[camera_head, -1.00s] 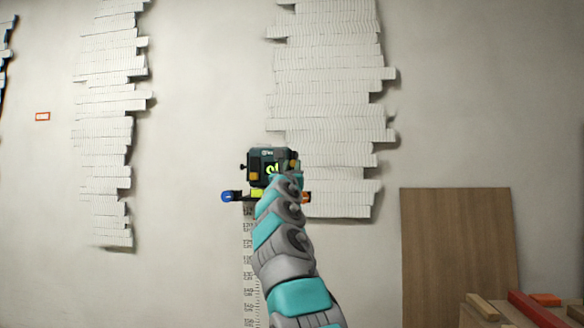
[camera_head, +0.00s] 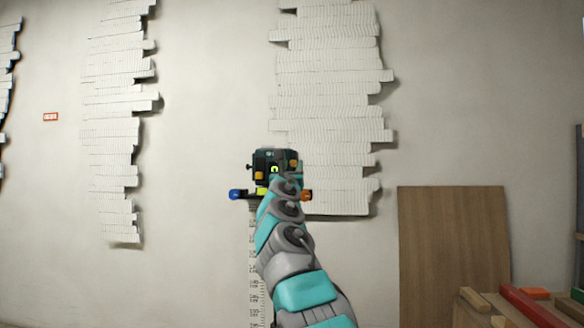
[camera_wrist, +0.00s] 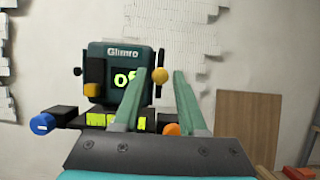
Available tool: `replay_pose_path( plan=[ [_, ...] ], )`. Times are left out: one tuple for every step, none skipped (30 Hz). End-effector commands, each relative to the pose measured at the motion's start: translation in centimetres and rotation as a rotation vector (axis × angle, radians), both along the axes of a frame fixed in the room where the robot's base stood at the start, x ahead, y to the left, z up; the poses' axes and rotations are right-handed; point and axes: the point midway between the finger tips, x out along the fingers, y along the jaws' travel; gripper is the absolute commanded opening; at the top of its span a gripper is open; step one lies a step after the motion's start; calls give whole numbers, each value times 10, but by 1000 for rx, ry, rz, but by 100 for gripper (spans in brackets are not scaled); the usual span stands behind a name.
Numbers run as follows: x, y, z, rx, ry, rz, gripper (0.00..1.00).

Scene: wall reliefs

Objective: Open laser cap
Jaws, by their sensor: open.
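The laser device, a dark teal box (camera_wrist: 112,62) marked "Glimro" with a green display, stands upright on a post by the wall; it also shows in the head view (camera_head: 270,160). A yellow knob (camera_wrist: 160,75) sits at its right side and an orange-and-black piece (camera_wrist: 92,78) at its left. Below are a blue-ended knob (camera_wrist: 42,123) and an orange knob (camera_wrist: 172,129). I cannot tell which part is the laser cap. My gripper (camera_wrist: 159,74) is open, its two teal fingers appearing either side of the yellow knob; contact cannot be told.
A scale strip (camera_head: 255,265) runs down below the device. Stacked white wall reliefs (camera_head: 330,110) hang behind it and at left (camera_head: 115,120). A brown wooden board (camera_head: 453,250) leans at right, near wooden and red beams (camera_head: 530,305). The wall between is bare.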

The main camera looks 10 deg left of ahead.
Motion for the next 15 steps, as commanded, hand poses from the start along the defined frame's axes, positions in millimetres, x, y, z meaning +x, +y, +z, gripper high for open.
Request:
replay_pose_path(
  plan=[
    [0, 0, 0, 0, 0, 0, 48],
    [0, 0, 0, 0, 0, 0, 51],
    [0, 0, 0, 0, 0, 0, 55],
    [0, 0, 0, 0, 0, 0, 55],
    [0, 0, 0, 0, 0, 0, 55],
    [0, 0, 0, 0, 0, 0, 55],
    [0, 0, 0, 0, 0, 0, 55],
    [0, 0, 0, 0, 0, 0, 55],
    [0, 0, 0, 0, 0, 0, 55],
    [0, 0, 0, 0, -1, 0, 55],
    [-1, 0, 0, 0, -1, 0, 55],
    [-1, 0, -1, 0, -1, 0, 55],
    [-2, -1, -1, 0, -1, 0, 55],
    [-3, -1, -2, 0, -1, -1, 55],
    [-5, -1, -3, 0, -1, -1, 55]
  ],
)
